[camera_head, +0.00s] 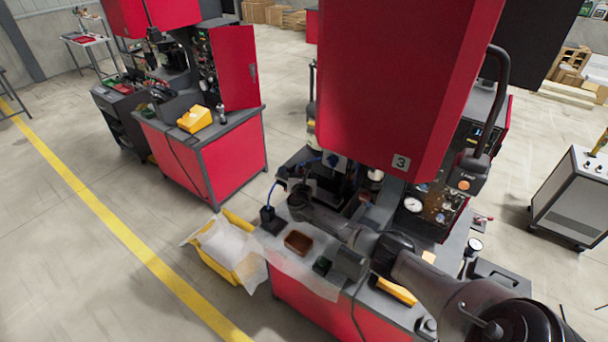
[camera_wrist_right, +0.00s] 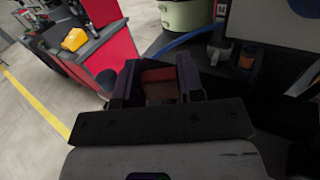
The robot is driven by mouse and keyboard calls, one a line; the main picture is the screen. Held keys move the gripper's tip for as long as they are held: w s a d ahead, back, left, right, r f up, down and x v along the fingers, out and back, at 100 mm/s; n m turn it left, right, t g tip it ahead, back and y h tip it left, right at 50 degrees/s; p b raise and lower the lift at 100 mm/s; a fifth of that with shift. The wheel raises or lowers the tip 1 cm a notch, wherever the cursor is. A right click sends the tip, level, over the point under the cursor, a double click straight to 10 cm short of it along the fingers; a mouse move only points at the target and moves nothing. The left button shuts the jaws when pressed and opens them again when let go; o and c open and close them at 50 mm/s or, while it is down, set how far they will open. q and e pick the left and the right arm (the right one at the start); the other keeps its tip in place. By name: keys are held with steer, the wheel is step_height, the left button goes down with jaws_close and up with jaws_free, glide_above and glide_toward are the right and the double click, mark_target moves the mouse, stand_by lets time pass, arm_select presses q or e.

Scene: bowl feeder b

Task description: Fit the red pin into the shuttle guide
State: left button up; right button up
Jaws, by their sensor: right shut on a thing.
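My right arm reaches in from the lower right in the head view, over the bench of the red machine marked 3. Its gripper (camera_head: 299,201) is small and dark there, beside the machine's work area. In the right wrist view the right gripper (camera_wrist_right: 159,76) is shut on a red piece, the red pin (camera_wrist_right: 158,75), which sits between the two dark fingers. The pin's far end is hard to make out. I cannot clearly pick out the shuttle guide; the arm and the red machine housing (camera_head: 400,80) cover much of the work area. My left gripper is not in view.
A brown tray (camera_head: 298,242) lies on the bench front. A yellow bin with clear plastic (camera_head: 222,250) stands left of it. A blue hose (camera_wrist_right: 180,41) and a pale green container (camera_wrist_right: 187,13) are close beyond the gripper. Open floor lies to the left.

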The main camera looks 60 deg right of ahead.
mark_target(304, 171)
steer(key=shift+r, duration=1.8)
stand_by(0.4)
steer(key=shift+f, duration=0.2)
stand_by(0.5)
steer(key=shift+f+b, duration=0.7)
steer(key=shift+f, duration=0.15)
steer(key=shift+f+b, duration=0.6)
steer(key=shift+f, duration=0.25)
steer(key=shift+f+b, duration=0.7)
steer(key=shift+f, duration=0.15)
